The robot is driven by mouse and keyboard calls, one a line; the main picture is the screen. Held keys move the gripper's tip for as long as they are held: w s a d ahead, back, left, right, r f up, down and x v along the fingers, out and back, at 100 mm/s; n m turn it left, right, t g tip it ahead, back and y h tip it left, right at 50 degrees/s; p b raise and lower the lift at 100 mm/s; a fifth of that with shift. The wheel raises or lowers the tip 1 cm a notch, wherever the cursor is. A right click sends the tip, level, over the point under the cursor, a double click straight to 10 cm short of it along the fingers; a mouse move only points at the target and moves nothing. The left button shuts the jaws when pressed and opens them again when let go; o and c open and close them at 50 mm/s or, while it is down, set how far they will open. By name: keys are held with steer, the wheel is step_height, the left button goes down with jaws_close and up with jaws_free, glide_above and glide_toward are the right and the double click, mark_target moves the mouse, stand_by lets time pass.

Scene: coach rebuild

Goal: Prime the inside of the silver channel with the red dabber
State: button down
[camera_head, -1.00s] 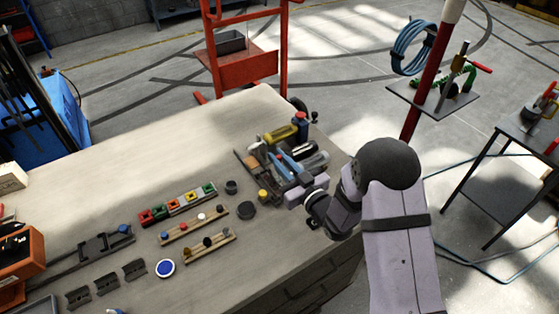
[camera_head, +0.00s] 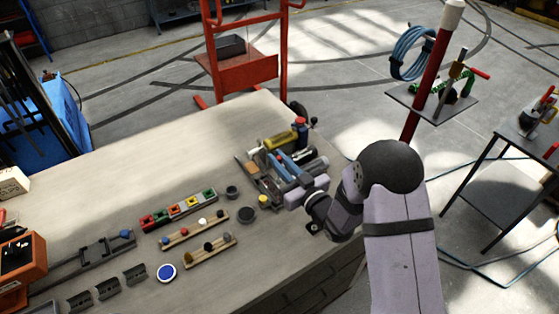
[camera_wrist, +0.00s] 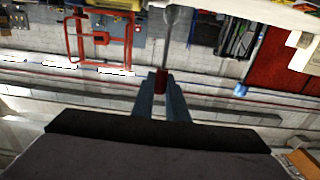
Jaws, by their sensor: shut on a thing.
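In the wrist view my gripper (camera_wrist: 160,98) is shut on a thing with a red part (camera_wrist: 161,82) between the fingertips. A grey rod extends beyond it to a rounded grey end; it looks like the red dabber. In the head view my gripper is at the bench's right end, over a cluster of tools, and the held thing cannot be made out clearly. Short grey notched pieces (camera_head: 107,285) lie at the bench's lower left, near a long dark grey fixture (camera_head: 95,257). I cannot tell which grey piece is the silver channel.
A row of coloured blocks (camera_head: 178,208) and two wooden strips with small round knobs (camera_head: 194,230) occupy the middle of the bench. The bench's back left is bare. An orange machine (camera_head: 20,260) stands far left.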

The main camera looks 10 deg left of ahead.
mark_target(280, 180)
steer(key=shift+s+a+f, duration=0.1)
steer(key=shift+a+f, duration=0.05)
steer(key=shift+f, duration=0.15)
steer(key=r+b+x, duration=0.1)
steer(key=b+x, duration=0.6)
steer(key=x, duration=0.2)
steer(key=shift+f+b, duration=2.1)
steer(key=shift+f, duration=2.1)
steer(key=shift+p+v, duration=2.05)
steer(key=shift+v, duration=2.5)
steer(key=shift+r+p, duration=2.25)
steer(key=shift+r, duration=1.75)
